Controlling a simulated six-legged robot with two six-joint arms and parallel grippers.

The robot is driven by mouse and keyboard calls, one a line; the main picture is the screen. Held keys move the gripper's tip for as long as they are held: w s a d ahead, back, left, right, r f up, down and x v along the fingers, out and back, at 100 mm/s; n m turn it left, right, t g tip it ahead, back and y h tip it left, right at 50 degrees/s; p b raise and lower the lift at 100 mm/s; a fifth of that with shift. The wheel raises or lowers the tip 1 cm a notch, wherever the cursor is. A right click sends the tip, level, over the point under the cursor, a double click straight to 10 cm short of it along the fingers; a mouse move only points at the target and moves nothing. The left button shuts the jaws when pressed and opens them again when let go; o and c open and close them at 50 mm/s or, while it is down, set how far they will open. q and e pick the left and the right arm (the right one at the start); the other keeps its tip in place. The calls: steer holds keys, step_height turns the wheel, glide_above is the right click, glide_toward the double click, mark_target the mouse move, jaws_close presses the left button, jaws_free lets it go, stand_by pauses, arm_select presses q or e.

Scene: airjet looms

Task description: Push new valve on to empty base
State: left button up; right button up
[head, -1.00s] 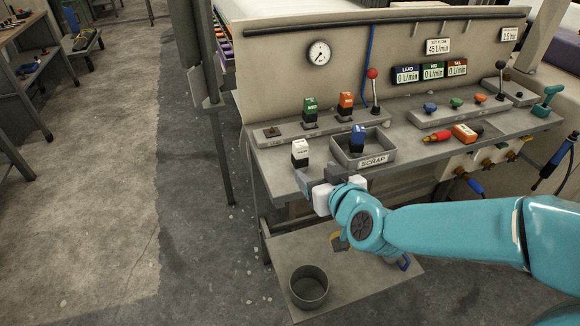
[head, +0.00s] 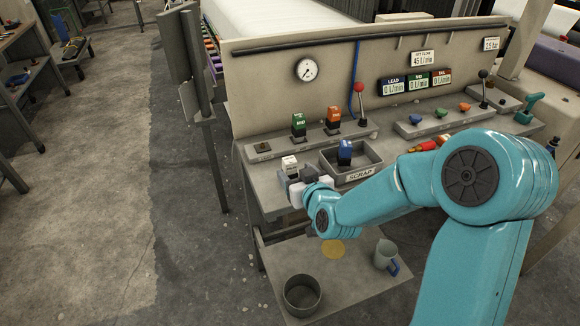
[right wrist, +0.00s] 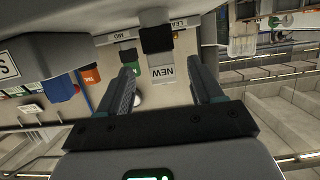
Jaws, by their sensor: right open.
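The new valve (head: 289,164), a white block with a dark lower part, stands on the bench left of the scrap tray; its "NEW" label shows in the right wrist view (right wrist: 167,73). The empty base (head: 263,147) is a bare dark fitting at the left end of the valve rail, behind the new valve. My right gripper (head: 290,181) is open just in front of the new valve. In the right wrist view its fingers (right wrist: 163,82) lie either side of the valve's line; I cannot tell whether they touch it. My left gripper is not in view.
Green (head: 298,125) and orange (head: 334,118) valves stand on the rail right of the empty base. A blue valve (head: 345,151) sits in the walled scrap tray (head: 366,174). A red-knobbed lever (head: 361,101) rises behind. A bucket (head: 303,296) and mug (head: 384,254) stand on the lower shelf.

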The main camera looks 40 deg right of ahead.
mark_target(287, 163)
steer(key=x, duration=0.4)
steer(key=p+x, duration=0.1)
steer(key=x, duration=0.1)
steer(key=shift+w+r, duration=0.2)
steer(key=shift+w, duration=0.1)
steer(key=c, duration=1.2)
